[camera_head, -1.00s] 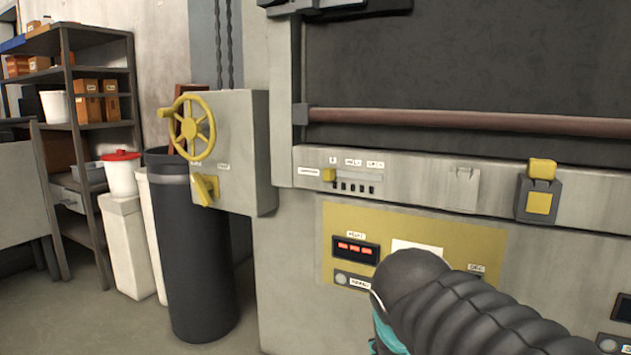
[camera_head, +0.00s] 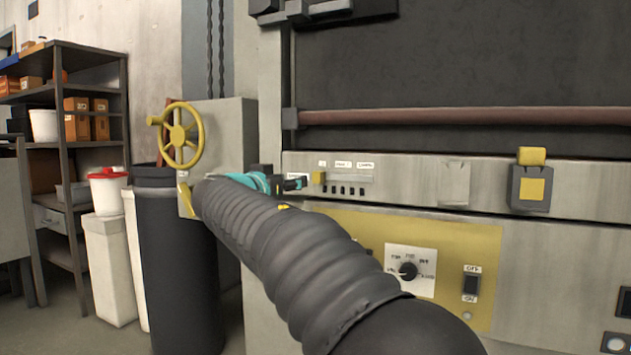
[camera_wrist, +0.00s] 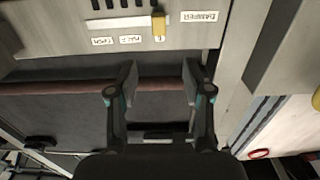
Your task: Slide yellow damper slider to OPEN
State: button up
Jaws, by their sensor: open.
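The yellow damper slider (camera_head: 318,178) sits at the left end of its slot on the grey panel strip, by the leftmost position label; the HALF and OPEN labels (camera_head: 365,165) lie to its right. In the wrist view, which is turned upside down, the slider (camera_wrist: 158,24) stands by the DAMPER label (camera_wrist: 200,17), with OPEN at the other end. My gripper (camera_head: 297,183) is just left of the slider in the head view. In the wrist view my gripper (camera_wrist: 160,75) is open and empty, with the slider ahead of the gap between its fingers, apart from them.
A yellow handwheel (camera_head: 180,135) juts out on the left. A yellow-and-grey latch (camera_head: 531,185) sits on the strip to the right. A dial (camera_head: 408,271) and a switch (camera_head: 470,284) are below.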

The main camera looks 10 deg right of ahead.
aim_at(316, 175)
jog(key=p+x, duration=0.3)
jog(key=x, duration=1)
jog(key=shift+w+d, duration=0.1)
jog(key=shift+d, duration=0.1)
grip_shut()
